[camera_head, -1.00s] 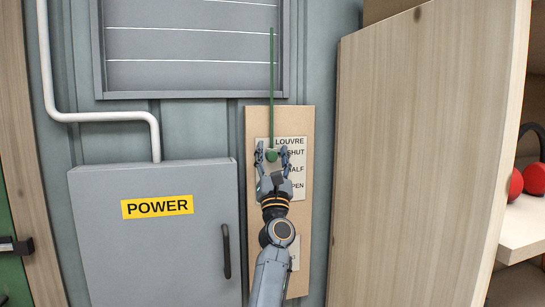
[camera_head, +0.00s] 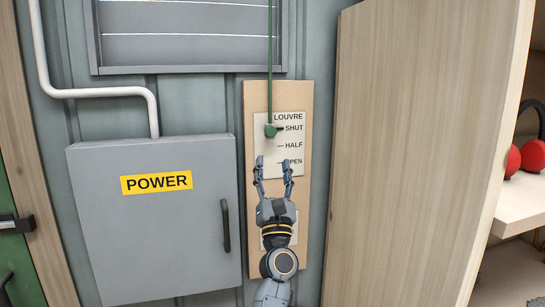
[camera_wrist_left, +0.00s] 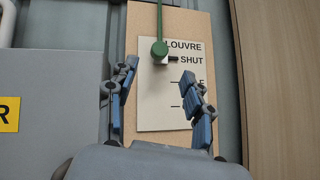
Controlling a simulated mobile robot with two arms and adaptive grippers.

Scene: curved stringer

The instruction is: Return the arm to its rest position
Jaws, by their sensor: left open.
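My left gripper (camera_head: 273,172) is open and empty, in front of the lower part of the louvre board (camera_head: 305,140). The green knob (camera_head: 270,131) hangs on a green cord or rod (camera_head: 270,60) beside the SHUT mark on the white label (camera_head: 290,150). The gripper's fingertips are below the knob and apart from it. In the left wrist view the knob (camera_wrist_left: 159,48) shows above and between the two spread fingers (camera_wrist_left: 157,92). My right gripper is not seen.
A grey POWER cabinet (camera_head: 150,235) with a dark handle (camera_head: 226,226) is on the left. A tall wooden panel (camera_head: 420,150) stands close on the right. Red ear defenders (camera_head: 532,156) rest on a shelf beyond it. The louvre (camera_head: 185,35) is above.

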